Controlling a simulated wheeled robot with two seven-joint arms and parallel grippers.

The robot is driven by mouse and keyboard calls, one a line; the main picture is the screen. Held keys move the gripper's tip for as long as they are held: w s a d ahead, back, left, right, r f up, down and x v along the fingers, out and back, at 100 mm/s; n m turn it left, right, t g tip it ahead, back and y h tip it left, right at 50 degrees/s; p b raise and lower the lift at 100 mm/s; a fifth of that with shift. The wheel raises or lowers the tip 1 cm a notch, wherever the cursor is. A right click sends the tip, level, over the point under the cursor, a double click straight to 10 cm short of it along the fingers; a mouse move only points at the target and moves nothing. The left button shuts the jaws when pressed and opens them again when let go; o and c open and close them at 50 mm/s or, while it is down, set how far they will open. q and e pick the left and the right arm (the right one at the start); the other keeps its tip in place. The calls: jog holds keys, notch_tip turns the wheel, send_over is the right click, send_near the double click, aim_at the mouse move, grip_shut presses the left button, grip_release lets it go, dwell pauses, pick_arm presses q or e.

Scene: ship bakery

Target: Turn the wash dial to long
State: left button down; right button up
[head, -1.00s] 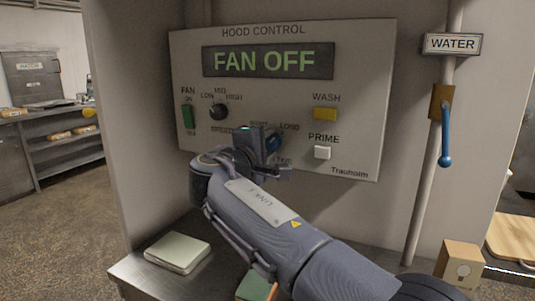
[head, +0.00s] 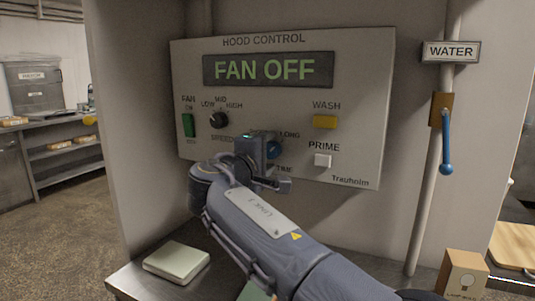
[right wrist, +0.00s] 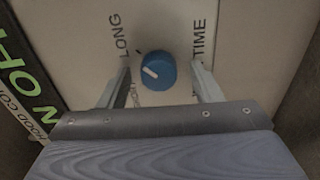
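The wash dial is a round blue knob (right wrist: 157,71) with a white pointer line, on the hood control panel (head: 350,75). In the right wrist view the line points left, between LONG at upper left and a partly hidden label at lower left. TIME is on the right. My right gripper (right wrist: 161,77) is open, one finger on each side of the knob, with visible gaps. In the head view it covers much of the knob, leaving a blue part (head: 274,150) showing. I cannot tell how deep the fingertips reach. My left gripper is not in view.
The panel display reads FAN OFF. A black speed knob (head: 219,120) and green fan switch (head: 188,125) are left. A blue-handled water lever (head: 446,150) hangs further right.

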jog(key=shift+s, duration=0.1)
jog(key=v, duration=0.7)
jog(key=shift+s+a+b, duration=0.2)
jog(key=shift+s+b, duration=0.1)
jog(key=shift+b, duration=0.1)
